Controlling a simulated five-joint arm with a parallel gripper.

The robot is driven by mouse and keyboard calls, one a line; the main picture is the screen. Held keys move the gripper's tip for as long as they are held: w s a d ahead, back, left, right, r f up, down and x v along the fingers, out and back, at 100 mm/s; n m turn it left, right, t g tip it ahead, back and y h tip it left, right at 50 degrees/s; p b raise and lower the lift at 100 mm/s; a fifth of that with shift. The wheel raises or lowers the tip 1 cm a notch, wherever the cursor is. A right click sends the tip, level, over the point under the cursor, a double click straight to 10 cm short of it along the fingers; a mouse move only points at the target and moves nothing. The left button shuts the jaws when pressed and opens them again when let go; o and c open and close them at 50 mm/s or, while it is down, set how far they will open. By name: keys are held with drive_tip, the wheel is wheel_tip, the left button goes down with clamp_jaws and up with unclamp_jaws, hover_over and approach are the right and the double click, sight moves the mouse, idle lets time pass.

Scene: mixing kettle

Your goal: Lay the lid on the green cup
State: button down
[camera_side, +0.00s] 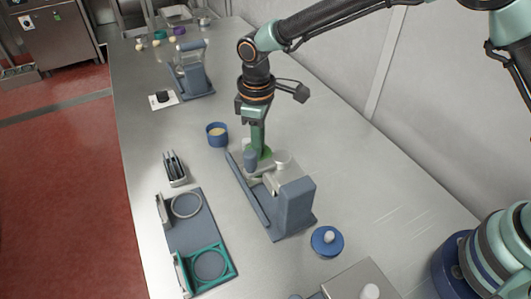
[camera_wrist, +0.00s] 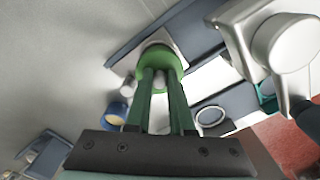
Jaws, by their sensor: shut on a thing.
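My gripper (camera_side: 257,148) points down over the pale plate of the near grey-blue kettle stand. In the wrist view my gripper (camera_wrist: 160,80) has its two green fingers close together on a small pale knob, which I take to be the lid's (camera_wrist: 160,84). Round green surfaces show just beyond the fingertips. The green cup (camera_side: 265,153) shows as a small green patch beside and behind the fingers in the side view. The fingers and the stand hide most of it. I cannot tell where lid and cup meet, or whether they touch.
The kettle stand (camera_side: 295,205) has a tall block beside my gripper. A blue cup with pale contents (camera_side: 217,134) stands behind left. A blue lid with a white knob (camera_side: 327,241) lies at front right. A grey tray (camera_side: 192,235) with ring holders lies at front left.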

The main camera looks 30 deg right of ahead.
drive_tip(key=shift+c, duration=1.4)
unclamp_jaws()
drive_tip(key=shift+r, duration=3.55)
